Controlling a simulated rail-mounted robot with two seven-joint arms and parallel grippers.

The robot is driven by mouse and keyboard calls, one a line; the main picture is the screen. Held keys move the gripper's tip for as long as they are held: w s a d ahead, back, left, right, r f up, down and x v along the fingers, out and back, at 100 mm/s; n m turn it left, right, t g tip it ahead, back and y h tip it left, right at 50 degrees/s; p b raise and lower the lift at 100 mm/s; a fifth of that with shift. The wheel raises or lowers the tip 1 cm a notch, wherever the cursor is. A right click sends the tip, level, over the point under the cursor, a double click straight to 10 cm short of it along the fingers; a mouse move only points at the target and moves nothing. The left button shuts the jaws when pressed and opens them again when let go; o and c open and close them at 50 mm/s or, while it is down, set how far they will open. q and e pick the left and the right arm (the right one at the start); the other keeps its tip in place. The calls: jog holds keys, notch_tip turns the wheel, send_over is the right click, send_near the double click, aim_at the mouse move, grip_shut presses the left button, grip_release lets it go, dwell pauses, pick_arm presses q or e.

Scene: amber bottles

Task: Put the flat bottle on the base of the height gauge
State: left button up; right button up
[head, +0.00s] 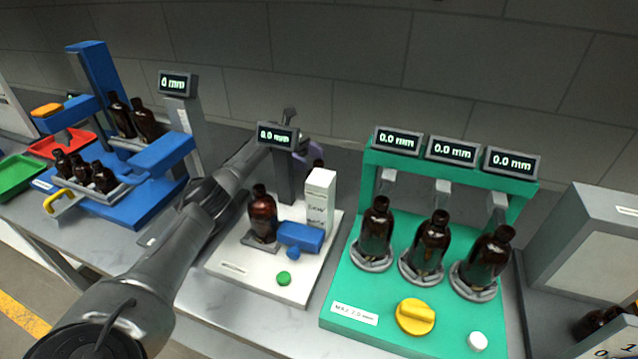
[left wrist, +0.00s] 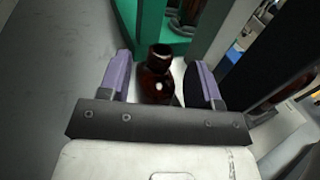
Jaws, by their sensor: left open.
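My left arm reaches in from the left, behind the white station, and my left gripper (head: 306,152) is partly hidden by the station's display column. In the left wrist view the two purple fingers of this gripper (left wrist: 165,80) are open, with a dark amber bottle (left wrist: 158,76) between them. A brown bit of a bottle (head: 318,164) shows by a purple finger in the head view. The white station, with a base (head: 240,262) and a 0.0 mm display (head: 277,137), looks like the height gauge. An amber bottle (head: 263,217) stands on it. I cannot tell which bottle is flat.
A blue block (head: 301,236) and a white box (head: 320,198) are on the white base. The green fixture (head: 345,285) to the right holds three bottles under three displays. A blue fixture (head: 130,212) with several bottles and red and green trays stand left.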

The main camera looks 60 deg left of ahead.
aim_at(315, 161)
pick_arm(q)
jog(key=shift+w+d+r+p, duration=0.1)
jog(key=shift+d+r+p, duration=0.15)
jog(key=shift+d+p, duration=0.45)
jog(key=shift+w+d+f, duration=0.1)
jog(key=shift+d+f, duration=0.15)
jog(key=shift+x, duration=0.85)
pick_arm(e)
jog(key=shift+r, duration=1.1)
jog(key=shift+a, duration=0.1)
pick_arm(q)
grip_shut()
